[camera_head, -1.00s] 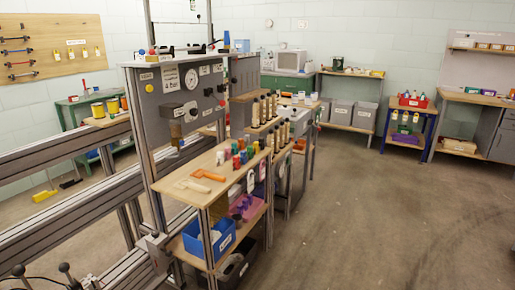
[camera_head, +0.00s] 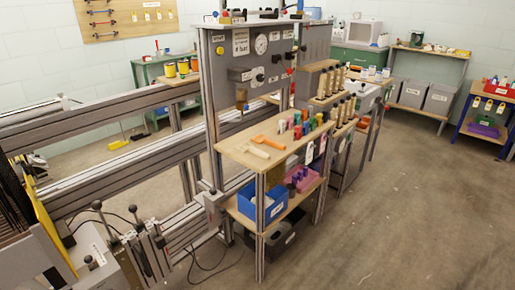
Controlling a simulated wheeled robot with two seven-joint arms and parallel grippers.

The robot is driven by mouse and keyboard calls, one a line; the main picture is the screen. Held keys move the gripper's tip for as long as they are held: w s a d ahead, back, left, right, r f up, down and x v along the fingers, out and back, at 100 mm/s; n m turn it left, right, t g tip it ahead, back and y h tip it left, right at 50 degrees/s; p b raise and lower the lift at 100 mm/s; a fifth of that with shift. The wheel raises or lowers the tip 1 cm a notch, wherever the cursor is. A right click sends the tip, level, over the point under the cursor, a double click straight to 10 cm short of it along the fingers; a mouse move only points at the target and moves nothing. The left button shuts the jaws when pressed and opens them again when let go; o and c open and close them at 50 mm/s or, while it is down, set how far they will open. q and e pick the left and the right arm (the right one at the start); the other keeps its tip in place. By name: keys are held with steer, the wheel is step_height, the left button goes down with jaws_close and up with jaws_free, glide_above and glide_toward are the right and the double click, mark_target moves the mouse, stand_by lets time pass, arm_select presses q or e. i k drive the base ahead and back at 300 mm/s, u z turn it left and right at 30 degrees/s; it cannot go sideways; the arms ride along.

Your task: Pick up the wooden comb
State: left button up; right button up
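I cannot make out a wooden comb for certain. Two pale, wood-coloured tools, one of them a cream tool (camera_head: 249,152), lie flat near the front left of a wooden shelf top (camera_head: 246,137). An orange tool (camera_head: 269,139) lies just behind them. They are too small for me to see any teeth. Neither of my grippers shows in the view.
Several coloured spools (camera_head: 296,129) stand behind the tools. A blue bin (camera_head: 262,205) is on the lower shelf. A grey control panel (camera_head: 250,58) rises behind the shelf, and a metal frame (camera_head: 110,170) runs along the left. The floor (camera_head: 400,220) at the right is clear.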

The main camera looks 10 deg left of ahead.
mark_target(246, 146)
steer(key=k, duration=0.55)
steer(key=z, duration=0.8)
steer(key=i, duration=1.95)
steer(key=u, duration=0.55)
steer(key=i, duration=1.1)
steer(key=u, duration=1.2)
